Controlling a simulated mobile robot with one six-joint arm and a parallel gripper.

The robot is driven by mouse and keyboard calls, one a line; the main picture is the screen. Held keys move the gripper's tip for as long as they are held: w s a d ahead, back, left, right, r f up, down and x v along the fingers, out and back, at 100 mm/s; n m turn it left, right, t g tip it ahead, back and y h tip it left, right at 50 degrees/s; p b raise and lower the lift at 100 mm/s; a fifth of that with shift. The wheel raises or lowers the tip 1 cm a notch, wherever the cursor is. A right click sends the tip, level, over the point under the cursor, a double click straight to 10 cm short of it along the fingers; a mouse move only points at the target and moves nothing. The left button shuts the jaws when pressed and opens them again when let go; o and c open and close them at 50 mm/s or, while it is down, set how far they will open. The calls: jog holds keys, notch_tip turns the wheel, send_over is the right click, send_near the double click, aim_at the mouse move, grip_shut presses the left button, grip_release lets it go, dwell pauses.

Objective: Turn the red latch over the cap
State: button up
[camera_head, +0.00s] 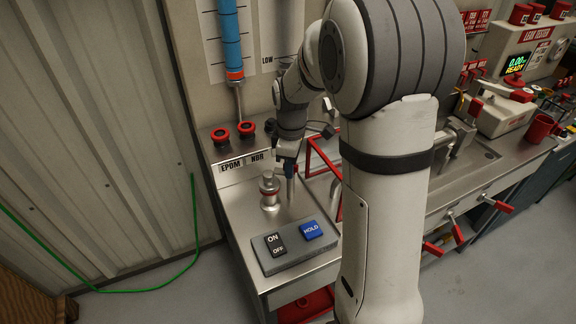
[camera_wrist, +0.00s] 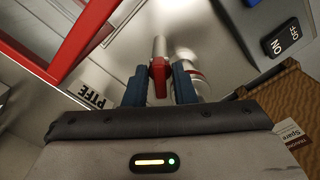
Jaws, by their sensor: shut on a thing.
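My gripper (camera_head: 289,166) reaches down over the steel bench, beside a steel fitting with a red ring (camera_head: 269,194). In the wrist view, the two blue fingers of my gripper (camera_wrist: 158,88) are shut on the red latch (camera_wrist: 159,70), which sits between their tips at a steel post (camera_wrist: 159,46). A pale round part with a red band (camera_wrist: 193,74), perhaps the cap, is right behind the right finger and partly hidden by it. I cannot tell whether the latch lies over it. The latch is not clear in the head view.
A control box (camera_head: 285,248) with ON, OFF and HOLD buttons stands at the bench front. A red frame (camera_head: 323,160) rises just right of my gripper. Two red knobs (camera_head: 233,133) sit behind. A blue column (camera_head: 231,38) hangs at the back wall.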

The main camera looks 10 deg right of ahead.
jog(key=shift+n, duration=0.4)
jog(key=shift+n, duration=1.1)
jog(key=o, duration=0.6)
jog(key=shift+c, duration=0.2)
jog(key=shift+r, duration=0.1)
jog(key=shift+r+p, duration=2.6)
jog(key=shift+r, duration=1.1)
